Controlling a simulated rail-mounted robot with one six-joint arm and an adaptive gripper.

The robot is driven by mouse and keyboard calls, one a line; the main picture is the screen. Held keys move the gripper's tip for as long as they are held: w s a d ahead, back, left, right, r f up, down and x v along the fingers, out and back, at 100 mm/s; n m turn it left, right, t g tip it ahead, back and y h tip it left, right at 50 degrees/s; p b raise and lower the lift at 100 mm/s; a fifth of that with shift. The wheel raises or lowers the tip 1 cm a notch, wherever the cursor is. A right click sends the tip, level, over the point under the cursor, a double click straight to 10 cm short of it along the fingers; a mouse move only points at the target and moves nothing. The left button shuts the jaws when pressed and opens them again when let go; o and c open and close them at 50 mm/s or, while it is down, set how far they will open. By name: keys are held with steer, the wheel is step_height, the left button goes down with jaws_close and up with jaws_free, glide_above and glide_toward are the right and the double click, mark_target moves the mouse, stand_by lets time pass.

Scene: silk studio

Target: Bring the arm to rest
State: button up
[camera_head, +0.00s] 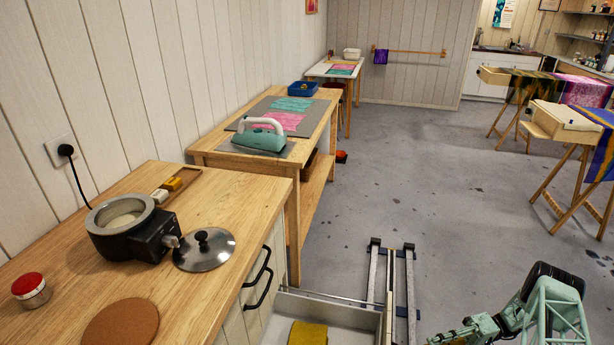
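My arm (550,305) is pale green with a dark joint cover. It is in the lower right of the head view, above the grey floor. Its thinner end reaches left toward the bottom edge, near an open drawer (372,318). My gripper's fingertips are cut off or too small to make out, so I cannot tell if they hold anything. A yellow cloth-like thing (307,334) lies in the drawer.
On the near wooden counter (225,200) are a wax pot (122,222), a metal lid (204,249), a red-topped jar (31,289) and a cork mat (121,324). A green iron (259,136) stands on the table behind. Floor rails (391,280) lie beside the drawer. The middle floor is clear.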

steer(key=w+r+g+h, duration=0.15)
steer(key=w+r, duration=0.25)
steer(key=r, duration=0.6)
steer(key=w+r+g+h, duration=0.1)
steer(key=w+r+h, duration=0.25)
steer(key=r, duration=0.65)
steer(key=s+a+r+h, duration=0.15)
steer(key=a+r, duration=0.35)
steer(key=r, duration=0.7)
steer(key=a+r+h, duration=0.3)
steer(key=a+r, duration=0.1)
steer(key=r, duration=0.8)
steer(key=s+a+r+h, duration=0.1)
steer(key=a+r+h, duration=0.3)
steer(key=r, duration=0.8)
steer(key=s+a+r+m+t+h, duration=0.1)
steer(key=s+a+r+t, duration=0.1)
steer(key=s+a+r, duration=0.35)
steer(key=s+a+r+t+h, duration=0.1)
steer(key=s+a+r+t, duration=0.15)
steer(key=s+r, duration=0.5)
steer(key=s+a+r+t+h, duration=0.1)
steer(key=s+a+r+t, duration=0.1)
steer(key=s, duration=0.9)
steer(key=s+a+r+t+h, duration=0.1)
steer(key=s+a+r+t, duration=0.1)
steer(key=s, duration=0.9)
steer(key=shift+a+r+m+t+h+p, duration=0.4)
steer(key=shift+a+r, duration=0.15)
steer(key=shift+a, duration=0.3)
